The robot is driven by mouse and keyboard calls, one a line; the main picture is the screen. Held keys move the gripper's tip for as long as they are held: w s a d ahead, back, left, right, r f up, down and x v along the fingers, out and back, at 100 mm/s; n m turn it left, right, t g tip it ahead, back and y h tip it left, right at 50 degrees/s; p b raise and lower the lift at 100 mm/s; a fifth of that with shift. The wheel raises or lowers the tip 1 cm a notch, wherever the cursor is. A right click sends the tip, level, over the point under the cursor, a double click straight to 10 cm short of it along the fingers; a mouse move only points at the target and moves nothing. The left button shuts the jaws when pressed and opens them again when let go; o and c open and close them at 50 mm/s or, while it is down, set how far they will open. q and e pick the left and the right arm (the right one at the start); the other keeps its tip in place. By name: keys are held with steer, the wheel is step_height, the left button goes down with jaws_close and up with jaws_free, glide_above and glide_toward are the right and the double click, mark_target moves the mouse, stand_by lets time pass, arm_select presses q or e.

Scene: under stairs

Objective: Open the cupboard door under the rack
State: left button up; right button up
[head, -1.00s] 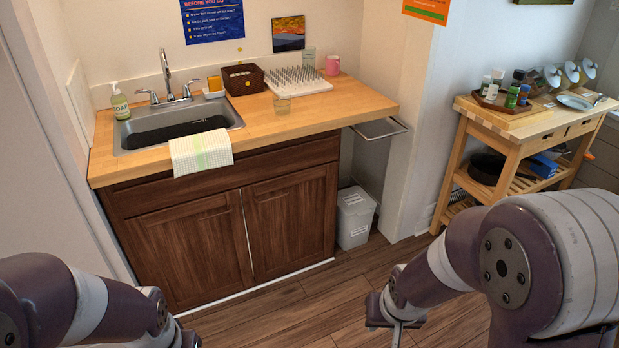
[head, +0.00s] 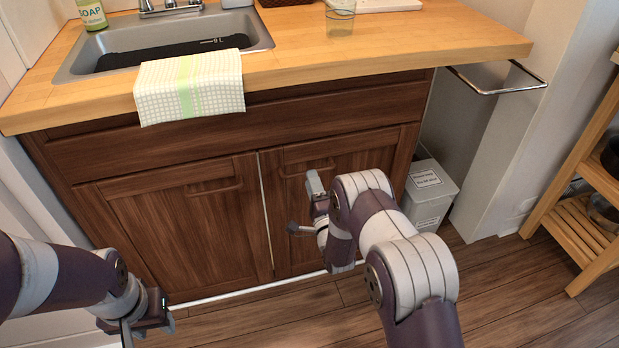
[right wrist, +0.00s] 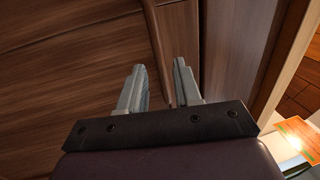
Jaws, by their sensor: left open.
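The right cupboard door (head: 375,160) is dark brown wood and looks shut, below the white rack (head: 385,5), of which only the front edge shows at the top. A curved pull (head: 318,166) shows near the door's top. My right gripper (head: 306,207) is in front of this door, fingers apart, partly covering it. In the right wrist view my right gripper (right wrist: 160,85) is open, with a narrow brown raised strip (right wrist: 158,50) running between its fingers; I cannot tell whether they touch it. My left gripper (head: 148,332) is open and empty, low at the left, before the left door (head: 190,230).
A towel (head: 190,88) hangs over the wooden counter's edge below the sink (head: 165,40). A metal towel bar (head: 500,82) juts out right of the cabinet, above a lidded bin (head: 428,195). A wooden cart (head: 590,185) stands far right. Floor between bin and cart is clear.

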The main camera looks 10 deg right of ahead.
steer(key=shift+w+r+b, duration=0.15)
steer(key=shift+w+r, duration=0.1)
steer(key=shift+w, duration=0.7)
steer(key=shift+w+r+b, duration=0.15)
steer(key=shift+w+r, duration=0.05)
steer(key=shift+w, duration=0.7)
jaws_close()
steer(key=shift+f, duration=0.1)
